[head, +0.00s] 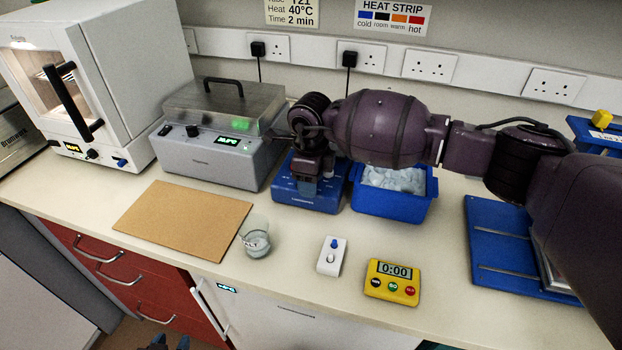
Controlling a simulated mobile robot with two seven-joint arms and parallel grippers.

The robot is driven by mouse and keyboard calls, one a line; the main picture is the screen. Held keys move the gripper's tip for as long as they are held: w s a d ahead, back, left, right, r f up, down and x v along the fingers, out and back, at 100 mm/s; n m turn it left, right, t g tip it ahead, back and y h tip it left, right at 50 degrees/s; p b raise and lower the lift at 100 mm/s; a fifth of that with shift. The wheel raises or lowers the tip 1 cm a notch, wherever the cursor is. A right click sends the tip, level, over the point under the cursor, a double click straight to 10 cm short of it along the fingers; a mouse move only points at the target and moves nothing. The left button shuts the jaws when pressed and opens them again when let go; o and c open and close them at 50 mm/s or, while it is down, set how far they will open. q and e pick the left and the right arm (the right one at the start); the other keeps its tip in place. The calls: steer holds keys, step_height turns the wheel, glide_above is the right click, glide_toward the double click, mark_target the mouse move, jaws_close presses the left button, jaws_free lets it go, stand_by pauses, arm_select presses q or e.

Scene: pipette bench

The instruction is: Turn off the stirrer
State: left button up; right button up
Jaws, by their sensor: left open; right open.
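A blue box-shaped unit (289,193), which looks like the stirrer, stands on the bench left of the ice tub. Small light markings show on its front edge. My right arm reaches in from the right, and my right gripper (305,186) is over this unit, open. The wrist hides much of the unit's top, and I cannot tell whether the fingertips touch it. My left gripper (170,343) shows only as dark tips at the bottom edge, open and empty, below bench height in the picture.
A beaker of clear liquid (256,240), a small white device with a blue button (331,257) and a yellow timer (391,281) stand in front. A lidded grey bath (212,160) is left, a blue ice tub (393,207) right. A brown board (183,219) lies front left.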

jaws_close()
steer(key=shift+w+a+g+h+b, duration=0.1)
steer(key=shift+a+g+h+b, duration=0.2)
steer(key=shift+h+b, duration=0.5)
steer(key=shift+r+h, duration=0.1)
steer(key=shift+h, duration=0.5)
jaws_free()
steer(key=shift+r, duration=0.15)
